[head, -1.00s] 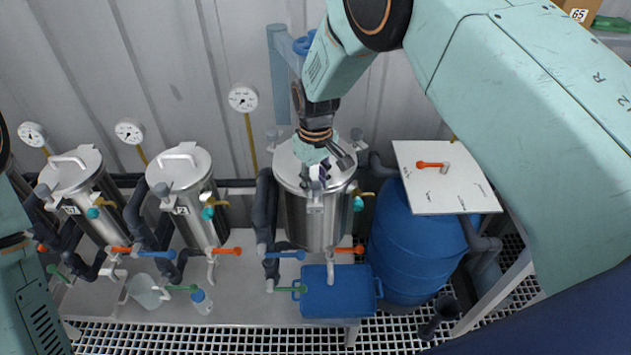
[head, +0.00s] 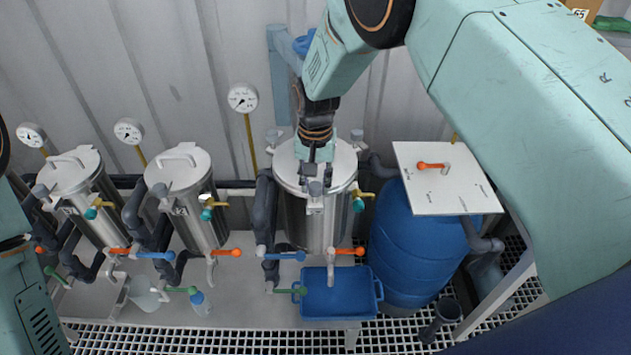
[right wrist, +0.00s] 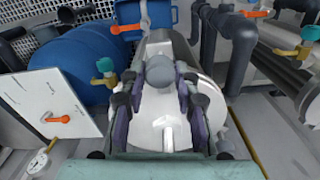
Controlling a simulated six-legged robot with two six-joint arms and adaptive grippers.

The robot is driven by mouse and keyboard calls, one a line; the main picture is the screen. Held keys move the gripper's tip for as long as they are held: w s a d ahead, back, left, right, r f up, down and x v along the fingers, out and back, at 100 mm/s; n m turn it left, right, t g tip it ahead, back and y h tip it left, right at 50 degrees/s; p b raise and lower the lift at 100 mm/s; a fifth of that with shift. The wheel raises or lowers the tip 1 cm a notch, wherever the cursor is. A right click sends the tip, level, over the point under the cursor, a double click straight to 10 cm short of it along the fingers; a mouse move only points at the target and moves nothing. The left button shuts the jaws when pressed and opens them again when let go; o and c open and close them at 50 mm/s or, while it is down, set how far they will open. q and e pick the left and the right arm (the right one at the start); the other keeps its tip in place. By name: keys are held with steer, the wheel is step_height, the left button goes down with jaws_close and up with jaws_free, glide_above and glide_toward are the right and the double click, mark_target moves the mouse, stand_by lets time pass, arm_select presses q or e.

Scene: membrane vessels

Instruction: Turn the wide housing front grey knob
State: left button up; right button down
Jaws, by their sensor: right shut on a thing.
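The wide housing (head: 312,222) is the large steel cylinder right of two narrower ones. Its front grey knob (head: 315,188) is a round cap at the lid's front edge. My right gripper (head: 317,177) is above the lid with its fingers pointing at this knob. In the right wrist view the grey knob (right wrist: 160,72) sits between the two dark fingers of the right gripper (right wrist: 160,84), which is shut on it. The finger contact is partly hidden in the head view. My left gripper is not in view; only part of my left arm shows at the left edge.
Other grey knobs stand at the lid's back left (head: 273,136) and back right (head: 357,134). A brass valve with a teal handle (head: 358,203) sticks out at the housing's right. A blue barrel (head: 405,250) with a white board (head: 425,192) stands close on the right.

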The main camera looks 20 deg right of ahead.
mark_target(316, 185)
steer(key=shift+s+f+m, duration=0.3)
steer(key=shift+m, duration=0.1)
steer(key=c, duration=1.4)
jaws_free()
steer(key=o, duration=0.4)
steer(key=shift+w+r, duration=0.1)
steer(key=shift+w, duration=0.15)
steer(key=shift+r, duration=0.1)
step_height(316, 185, up, 12)
steer(key=shift+f, duration=0.1)
